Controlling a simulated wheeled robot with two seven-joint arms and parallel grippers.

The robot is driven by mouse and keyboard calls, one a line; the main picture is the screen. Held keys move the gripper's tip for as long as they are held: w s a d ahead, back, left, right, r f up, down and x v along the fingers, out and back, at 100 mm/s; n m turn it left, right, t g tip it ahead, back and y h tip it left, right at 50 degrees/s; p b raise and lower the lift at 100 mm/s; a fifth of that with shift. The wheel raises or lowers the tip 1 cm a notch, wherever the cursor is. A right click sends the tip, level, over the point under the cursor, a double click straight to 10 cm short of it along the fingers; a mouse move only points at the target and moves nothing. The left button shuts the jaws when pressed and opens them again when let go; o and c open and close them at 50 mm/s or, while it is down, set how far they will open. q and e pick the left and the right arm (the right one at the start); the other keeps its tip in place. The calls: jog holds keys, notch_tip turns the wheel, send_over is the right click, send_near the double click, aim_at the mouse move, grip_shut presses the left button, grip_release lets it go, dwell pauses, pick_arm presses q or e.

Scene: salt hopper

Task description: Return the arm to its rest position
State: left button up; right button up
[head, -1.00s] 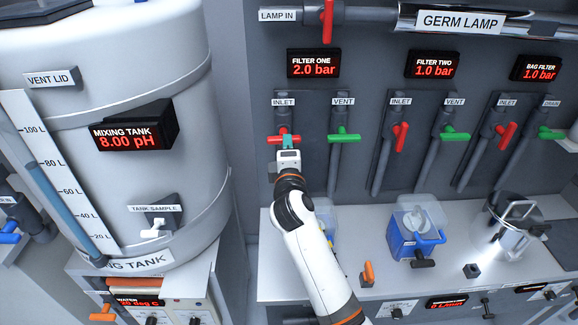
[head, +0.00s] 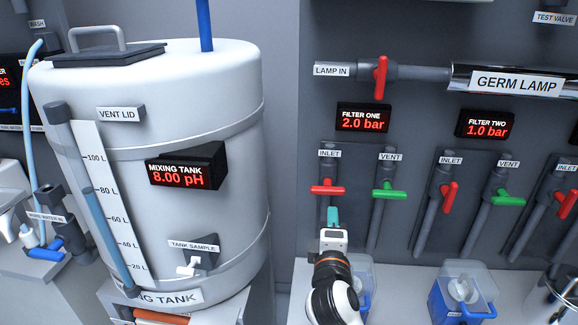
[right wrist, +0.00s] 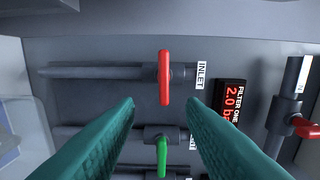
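My right gripper (head: 332,218) is in front of the filter one panel, below the red inlet handle (head: 327,188) and apart from it. In the right wrist view its two teal fingers (right wrist: 160,118) are spread wide with nothing between them. The red inlet handle (right wrist: 164,77) lies beyond the fingertips, with the green vent handle (right wrist: 161,157) beside it. In the head view the red handle lies crosswise over its pipe, and the green vent handle (head: 389,189) also lies crosswise. The filter one display (head: 363,118) reads 2.0 bar. My left gripper is not in view.
The mixing tank (head: 150,120) stands at left, its display (head: 186,168) reading 8.00 pH. The germ lamp pipe (head: 515,83) runs across the upper right. Blue containers, one of them at the right (head: 462,298), stand on the white counter. Several more valve handles line the wall.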

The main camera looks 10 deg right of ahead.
jog(key=s+d+f+m+g+y, duration=0.1)
jog(key=s+d+f+m+g, duration=0.2)
jog(key=s+f, duration=0.35)
jog(key=s+d+f+m+g+y, duration=0.1)
jog(key=s+f+m+g, duration=0.3)
jog(key=f, duration=0.4)
jog(key=s+f+m+g+y, duration=0.2)
jog(key=s+f+m+g, duration=0.15)
jog(key=s, duration=0.75)
jog(key=s+f+m+g+y, duration=0.1)
jog(key=s+f+m+g, duration=0.25)
jog(key=s, duration=0.65)
notch_tip(320, 180, down, 27)
jog(key=s+n+g, duration=0.1)
jog(key=s+d+f+g, duration=0.1)
jog(key=s+d+f, duration=0.1)
jog(key=s+f, duration=1.3)
jog(key=shift+s+f, duration=0.3)
jog(key=shift+s, duration=0.35)
